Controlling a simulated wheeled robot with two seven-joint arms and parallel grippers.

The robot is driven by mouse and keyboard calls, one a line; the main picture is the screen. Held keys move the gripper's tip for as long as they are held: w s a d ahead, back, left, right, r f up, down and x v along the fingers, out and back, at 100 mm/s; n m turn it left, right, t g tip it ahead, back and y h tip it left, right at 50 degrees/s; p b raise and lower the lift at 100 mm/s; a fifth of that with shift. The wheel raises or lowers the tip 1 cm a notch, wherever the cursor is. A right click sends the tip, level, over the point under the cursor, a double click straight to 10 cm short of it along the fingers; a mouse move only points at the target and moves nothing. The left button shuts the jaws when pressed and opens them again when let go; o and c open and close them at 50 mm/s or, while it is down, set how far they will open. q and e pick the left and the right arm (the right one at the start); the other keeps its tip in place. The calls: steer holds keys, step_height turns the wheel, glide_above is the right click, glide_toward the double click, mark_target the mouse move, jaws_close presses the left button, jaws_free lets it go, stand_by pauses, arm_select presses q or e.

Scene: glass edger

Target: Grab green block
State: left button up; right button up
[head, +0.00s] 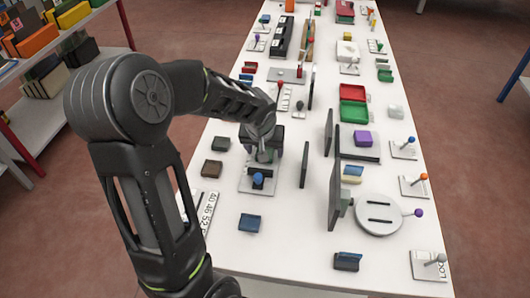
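My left gripper (262,145) points down over a light plate (256,188) on the white table. A dull grey-green piece (265,156) shows between or just below its fingers; the arm and fingers hide part of it, so I cannot tell whether they touch it. My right gripper is not in view.
A blue knob (258,179) stands on the plate, close in front of the gripper. A thin dark upright panel (305,165) is to the right, with a taller one (335,195) beyond. A brown block (212,169) and blue block (249,222) lie nearby.

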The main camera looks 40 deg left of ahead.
arm_select(q)
jaws_close()
stand_by(0.8)
steer(key=shift+r, duration=0.1)
step_height(320, 180, up, 10)
steer(key=shift+b, duration=0.35)
stand_by(0.6)
